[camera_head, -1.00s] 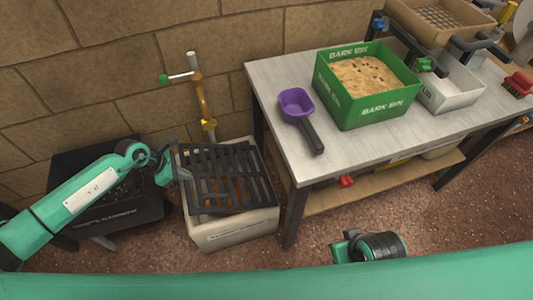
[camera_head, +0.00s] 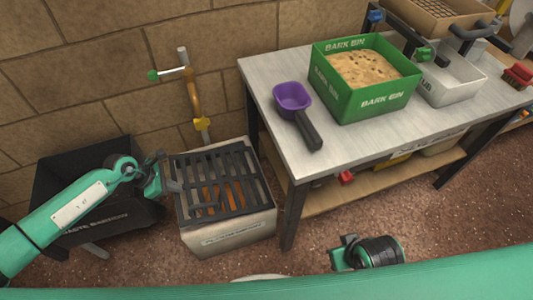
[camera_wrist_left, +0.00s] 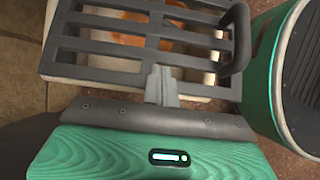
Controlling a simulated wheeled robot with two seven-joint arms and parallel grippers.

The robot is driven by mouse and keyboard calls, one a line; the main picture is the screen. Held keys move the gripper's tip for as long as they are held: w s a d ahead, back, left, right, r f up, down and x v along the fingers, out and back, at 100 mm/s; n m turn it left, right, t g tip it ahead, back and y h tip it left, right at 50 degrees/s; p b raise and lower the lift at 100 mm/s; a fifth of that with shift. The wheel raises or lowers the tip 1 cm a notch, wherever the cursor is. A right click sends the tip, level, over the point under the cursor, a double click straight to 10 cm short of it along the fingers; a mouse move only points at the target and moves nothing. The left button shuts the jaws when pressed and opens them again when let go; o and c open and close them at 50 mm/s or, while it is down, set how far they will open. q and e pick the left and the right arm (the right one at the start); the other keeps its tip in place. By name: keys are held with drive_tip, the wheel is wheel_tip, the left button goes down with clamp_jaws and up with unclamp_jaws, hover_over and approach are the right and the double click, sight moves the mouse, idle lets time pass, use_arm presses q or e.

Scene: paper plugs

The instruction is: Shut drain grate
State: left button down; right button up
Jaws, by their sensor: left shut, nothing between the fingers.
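The dark slatted drain grate (camera_head: 225,183) lies over the top of a pale box-shaped basin (camera_head: 232,235) on the floor. It looks about level with the rim; I cannot tell whether any small gap is left. Something orange shows between its bars. Its curved handle (camera_wrist_left: 238,40) stands at the right in the left wrist view. My left gripper (camera_head: 174,185) is at the grate's left edge. In the left wrist view its fingers (camera_wrist_left: 162,84) are together and empty, over the grate's near edge; contact is unclear.
The workbench (camera_head: 375,140) at the right bears a purple scoop (camera_head: 292,98) and a green bark bin (camera_head: 365,100).

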use_arm(q)
drive_tip(key=f+b, duration=0.2)
drive_tip(key=f, duration=0.1)
drive_tip(key=a+f+b, duration=0.1)
drive_tip(key=f+b, duration=0.1)
drive_tip(key=f, duration=0.1)
drive_tip(key=shift+s+a+b, duration=0.1)
drive_tip(key=shift+s+b, duration=0.05)
drive_tip(key=shift+b, duration=0.15)
drive_tip(key=shift+r+p, duration=1.65)
drive_tip(key=shift+r, duration=0.6)
drive_tip(key=shift+f, duration=0.1)
